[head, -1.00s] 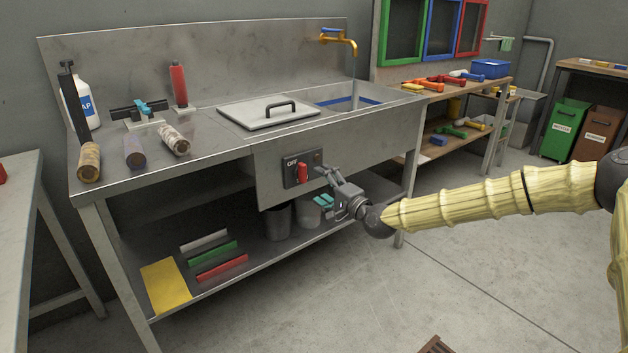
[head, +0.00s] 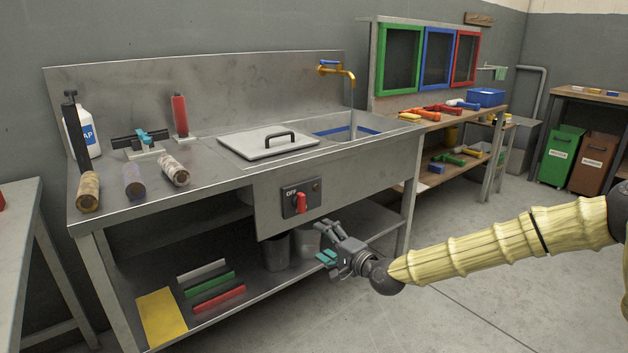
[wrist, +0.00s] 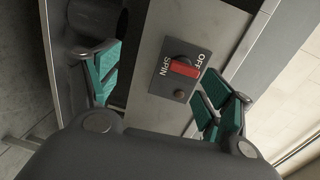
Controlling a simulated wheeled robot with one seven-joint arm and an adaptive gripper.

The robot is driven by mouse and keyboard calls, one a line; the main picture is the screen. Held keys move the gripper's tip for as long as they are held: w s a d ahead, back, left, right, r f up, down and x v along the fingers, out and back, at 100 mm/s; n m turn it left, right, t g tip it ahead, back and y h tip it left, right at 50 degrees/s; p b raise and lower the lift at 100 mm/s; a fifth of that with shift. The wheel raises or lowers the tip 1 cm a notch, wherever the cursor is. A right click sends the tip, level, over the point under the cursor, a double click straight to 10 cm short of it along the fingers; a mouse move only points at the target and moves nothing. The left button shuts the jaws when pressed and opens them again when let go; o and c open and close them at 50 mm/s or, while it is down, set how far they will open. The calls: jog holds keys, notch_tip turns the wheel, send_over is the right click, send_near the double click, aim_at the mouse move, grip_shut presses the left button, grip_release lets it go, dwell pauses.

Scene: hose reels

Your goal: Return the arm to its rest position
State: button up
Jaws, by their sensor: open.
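My gripper (head: 328,243) is at the end of my yellow-sleeved arm, in front of the steel sink bench and below its switch panel. It is open and empty. In the wrist view, its green-padded fingers (wrist: 165,95) stand wide apart. The dark switch panel (head: 313,186), marked OFF, has a red switch (head: 300,203). In the wrist view the red switch (wrist: 184,68) shows between the fingers, apart from them, with OFF and SPIN lettering on the panel.
The steel bench (head: 225,190) carries a lidded sink, several rollers and a soap bottle (head: 84,132). Its lower shelf (head: 255,285) holds coloured bars and grey buckets. A side table (head: 18,215) stands at left. Open floor (head: 480,310) lies at right.

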jog(key=s+a+f+n+g+h, duration=0.1)
jog(key=s+a+f+n+g, duration=0.15)
jog(key=s+f, duration=0.8)
jog(key=s+a+f+n+g+h, duration=0.1)
jog(key=s+a+f+g, duration=0.15)
jog(key=s+f, duration=0.8)
jog(key=s+d+f+n+g+h, duration=0.25)
jog(key=s+d+f, duration=0.25)
jog(key=s+f, duration=0.4)
jog(key=s+d+f+n+g+h, duration=0.1)
jog(key=s+d+f+g+h, duration=0.15)
jog(key=s+d+f, duration=0.65)
jog(key=s+d+r+n+g+h, duration=0.15)
jog(key=s+d, duration=0.25)
jog(key=s, duration=0.4)
jog(key=s+d+r+n+g+h, duration=0.15)
jog(key=s+d, duration=0.25)
jog(key=s, duration=0.5)
notch_tip(320, 180, up, 25)
jog(key=p, duration=2.6)
jog(key=shift+w+p, duration=0.3)
jog(key=shift+w, duration=0.05)
jog(key=shift+a+r, duration=0.1)
